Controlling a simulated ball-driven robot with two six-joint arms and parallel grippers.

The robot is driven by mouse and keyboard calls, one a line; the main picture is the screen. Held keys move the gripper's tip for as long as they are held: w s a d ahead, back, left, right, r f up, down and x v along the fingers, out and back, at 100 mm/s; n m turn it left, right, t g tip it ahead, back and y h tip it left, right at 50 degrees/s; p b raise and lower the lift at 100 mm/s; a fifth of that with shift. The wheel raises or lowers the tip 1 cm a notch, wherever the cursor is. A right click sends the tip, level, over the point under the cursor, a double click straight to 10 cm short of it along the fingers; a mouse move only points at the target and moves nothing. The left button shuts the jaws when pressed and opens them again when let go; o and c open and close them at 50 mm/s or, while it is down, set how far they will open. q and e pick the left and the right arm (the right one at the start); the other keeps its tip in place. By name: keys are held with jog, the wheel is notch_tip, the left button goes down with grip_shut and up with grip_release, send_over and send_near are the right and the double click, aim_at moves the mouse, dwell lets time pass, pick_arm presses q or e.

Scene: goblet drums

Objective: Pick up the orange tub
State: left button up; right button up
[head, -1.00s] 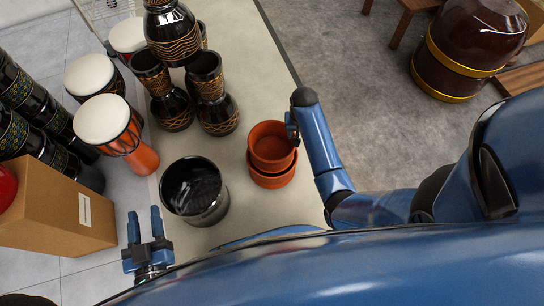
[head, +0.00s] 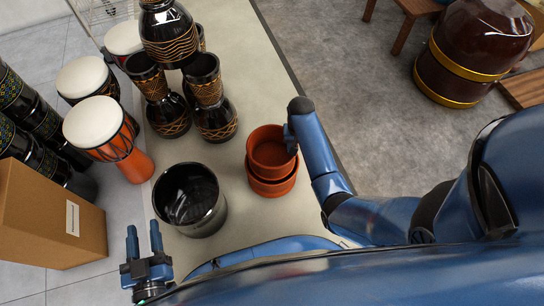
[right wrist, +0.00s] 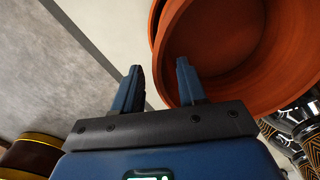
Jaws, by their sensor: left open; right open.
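Two round orange tubs are stacked on the pale table in the head view: the upper orange tub (head: 268,150) sits in or on the lower orange tub (head: 274,188). My right gripper (head: 291,138) is at the upper tub's right rim, partly hidden by its own arm. In the right wrist view, my right gripper (right wrist: 160,78) is open; one finger overlaps the orange tub (right wrist: 225,50), the other shows over the pale tabletop outside it. I cannot tell whether either finger touches the rim. My left gripper (head: 144,232) is open and empty at the lower left.
A black glossy pot (head: 190,198) stands left of the tubs. Several goblet drums (head: 213,100) stand at the table's far end, one on top of others. A cardboard box (head: 45,215) is at the left. Bare tabletop (head: 262,80) lies beyond the tubs.

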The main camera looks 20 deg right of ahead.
notch_tip(320, 180, down, 4)
jog(key=b, duration=0.2)
jog(key=shift+w+a+b, duration=0.1)
jog(key=shift+b, duration=0.2)
grip_shut()
